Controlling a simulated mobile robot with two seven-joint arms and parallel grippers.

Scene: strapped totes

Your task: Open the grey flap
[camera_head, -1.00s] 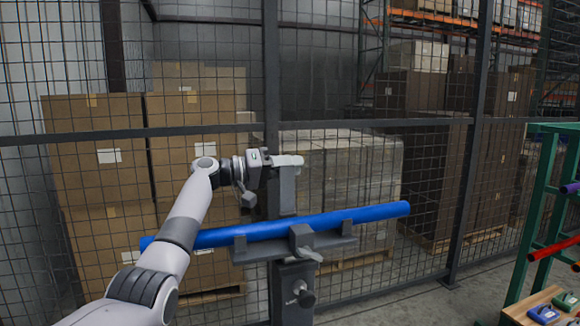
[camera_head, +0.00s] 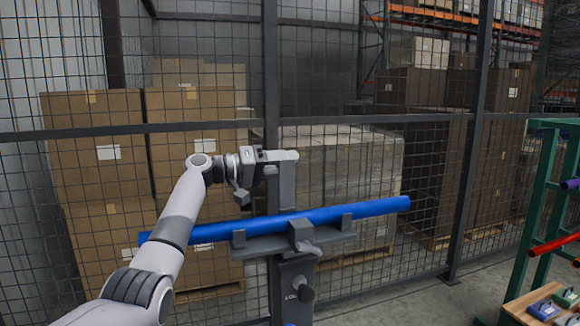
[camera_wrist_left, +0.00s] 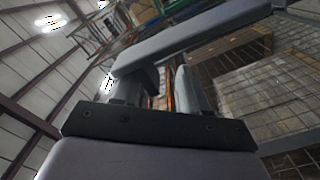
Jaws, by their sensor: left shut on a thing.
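A grey stand (camera_head: 291,285) holds a blue tube (camera_head: 370,208) in a grey cradle (camera_head: 262,243), with a small grey clamp (camera_head: 301,232) in front of the tube. A grey upright piece (camera_head: 286,187) rises behind the tube; I take it, with its pale top, as the grey flap. My left gripper (camera_head: 268,157) is at its upper end, shut on it. In the left wrist view, a long grey bar (camera_wrist_left: 190,42) crosses at the fingertips (camera_wrist_left: 164,82). The exact grip is partly hidden. My right gripper is not in view.
A wire mesh fence with dark posts (camera_head: 272,60) stands close behind the stand. Cartons (camera_head: 95,150) and pallet loads are beyond it. A green rack (camera_head: 535,210) with coloured tubes and a wooden board (camera_head: 520,302) are at the right.

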